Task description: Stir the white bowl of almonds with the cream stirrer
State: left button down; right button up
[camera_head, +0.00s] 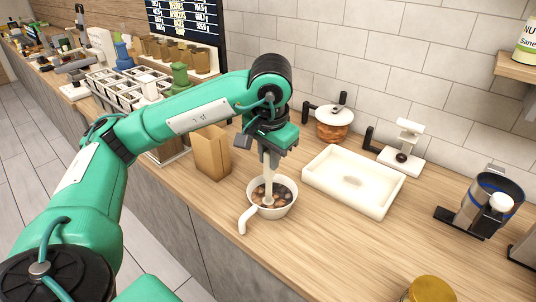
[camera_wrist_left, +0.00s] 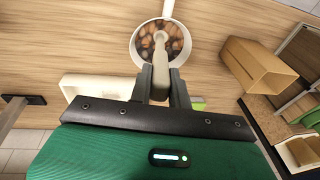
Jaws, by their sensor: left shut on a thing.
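The white bowl (camera_head: 279,208) with a handle stands on the wooden counter and holds brown almonds (camera_head: 264,193). It also shows at the top of the left wrist view (camera_wrist_left: 138,48). My left gripper (camera_head: 270,150) is above the bowl, pointing down, shut on the cream stirrer (camera_head: 269,178). The stirrer stands nearly upright, with its lower end in the bowl among the almonds. In the left wrist view the stirrer (camera_wrist_left: 160,58) runs from between the fingers into the bowl. My right gripper is not in view.
A white tray (camera_head: 330,190) lies right of the bowl, and a brown paper bag (camera_head: 211,153) stands to its left. A lidded pot (camera_head: 334,124), a small white stand (camera_head: 400,160) and a grinder (camera_head: 487,203) are behind and right. A gold lid (camera_head: 430,290) is at the front edge.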

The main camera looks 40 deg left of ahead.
pick_arm(q)
jog(key=shift+w+d, duration=0.2)
jog(key=shift+d, duration=0.35)
jog(key=shift+w+d, duration=0.35)
jog(key=shift+w, duration=0.25)
jog(key=shift+w+a, duration=0.1)
